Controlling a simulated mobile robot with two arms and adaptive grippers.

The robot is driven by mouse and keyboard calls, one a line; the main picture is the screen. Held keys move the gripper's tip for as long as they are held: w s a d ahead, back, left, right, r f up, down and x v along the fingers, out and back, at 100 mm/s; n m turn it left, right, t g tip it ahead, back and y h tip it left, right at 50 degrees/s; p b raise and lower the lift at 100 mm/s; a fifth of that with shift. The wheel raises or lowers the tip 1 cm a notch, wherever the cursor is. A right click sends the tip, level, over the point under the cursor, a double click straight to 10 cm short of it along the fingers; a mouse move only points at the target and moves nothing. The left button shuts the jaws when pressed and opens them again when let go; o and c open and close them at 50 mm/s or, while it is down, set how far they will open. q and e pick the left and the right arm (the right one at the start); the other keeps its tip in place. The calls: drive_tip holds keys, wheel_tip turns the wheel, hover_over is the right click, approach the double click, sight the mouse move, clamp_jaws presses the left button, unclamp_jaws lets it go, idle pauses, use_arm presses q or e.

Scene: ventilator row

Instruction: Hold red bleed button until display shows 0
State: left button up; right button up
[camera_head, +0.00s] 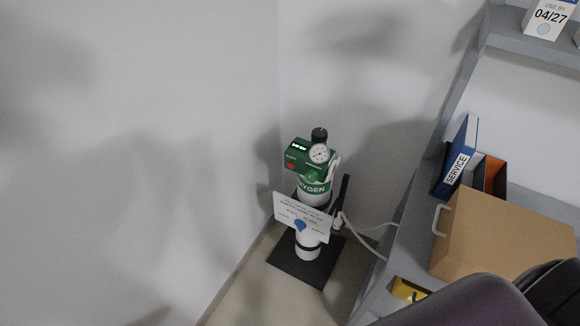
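A white oxygen cylinder (308,243) stands upright in the corner and carries a green regulator head (300,159). The small red button (291,166) is on the left of the head's front face. The small lit display (299,146) sits above it; its digits are too small to read. A round white pressure gauge (319,153) and a green knob (312,175) are to the right of the button. Nothing touches the button. Neither of my grippers is in view; part of my arm shows at the bottom right.
A white sign (301,218) hangs in front of the cylinder, which stands on a black base plate (287,263). A grey shelf unit (399,249) to the right holds a cardboard box (500,238), a blue SERVICE binder (459,160) and a yellow item (408,289). Walls close the left side.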

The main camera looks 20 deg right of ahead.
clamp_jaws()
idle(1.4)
